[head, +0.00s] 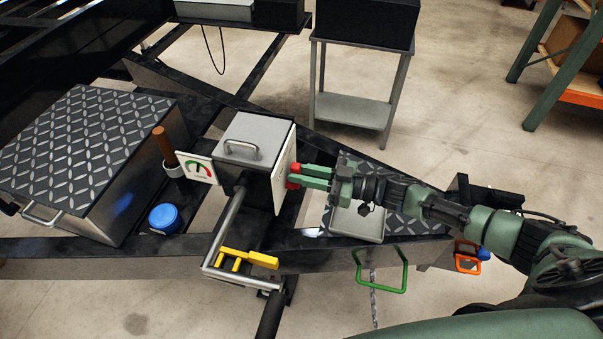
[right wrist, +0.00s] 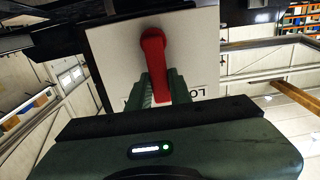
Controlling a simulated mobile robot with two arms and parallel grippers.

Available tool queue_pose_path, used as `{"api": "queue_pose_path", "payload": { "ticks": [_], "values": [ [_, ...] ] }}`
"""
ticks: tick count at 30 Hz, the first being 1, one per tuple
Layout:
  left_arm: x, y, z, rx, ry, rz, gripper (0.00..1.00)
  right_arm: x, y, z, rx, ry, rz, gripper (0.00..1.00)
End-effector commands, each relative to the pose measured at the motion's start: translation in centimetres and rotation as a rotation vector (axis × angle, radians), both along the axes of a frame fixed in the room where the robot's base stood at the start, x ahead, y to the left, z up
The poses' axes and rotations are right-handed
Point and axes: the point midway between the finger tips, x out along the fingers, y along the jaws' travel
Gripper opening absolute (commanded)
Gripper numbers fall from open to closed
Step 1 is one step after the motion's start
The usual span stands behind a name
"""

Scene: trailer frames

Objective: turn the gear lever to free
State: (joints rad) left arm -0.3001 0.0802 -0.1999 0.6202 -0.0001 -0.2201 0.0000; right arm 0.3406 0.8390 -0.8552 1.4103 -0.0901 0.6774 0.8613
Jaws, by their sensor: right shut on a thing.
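The gear lever is red. In the right wrist view the red lever (right wrist: 154,60) hangs from its pivot on a white plate (right wrist: 112,45) with partly hidden black lettering. In the head view only a bit of the red lever (head: 293,181) shows, at the right face of the grey winch box (head: 255,137). My right gripper (head: 307,177) comes in from the right, its green fingers shut on the lever. The rest of the lever is hidden by the fingers and the plate edge. My left gripper is not in view.
A gauge (head: 199,168), a blue cap (head: 165,218) and a treadplate chest (head: 80,140) are to the left. A green hook (head: 381,287) hangs at the front rail.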

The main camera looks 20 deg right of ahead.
Motion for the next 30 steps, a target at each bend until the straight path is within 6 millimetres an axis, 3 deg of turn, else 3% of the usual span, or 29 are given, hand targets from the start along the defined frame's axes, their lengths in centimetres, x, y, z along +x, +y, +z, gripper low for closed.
{"api": "queue_pose_path", "payload": {
  "ticks": [11,12,14,23,30],
  "values": [
    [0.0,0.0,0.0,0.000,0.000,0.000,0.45,0.0,0.0,-0.1,0.001,0.004,0.000,0.00],
    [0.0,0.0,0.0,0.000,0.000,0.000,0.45,0.0,0.0,-0.1,0.001,0.004,0.000,0.28],
    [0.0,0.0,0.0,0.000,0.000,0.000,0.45,0.0,0.0,-0.1,0.001,0.004,0.000,0.42],
    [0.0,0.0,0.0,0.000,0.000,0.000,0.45,0.0,-0.1,-0.1,0.001,0.004,0.000,0.42],
    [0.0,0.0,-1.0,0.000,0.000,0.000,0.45,-1.7,-2.5,-0.4,-0.002,0.006,-0.001,0.42]
  ]
}}
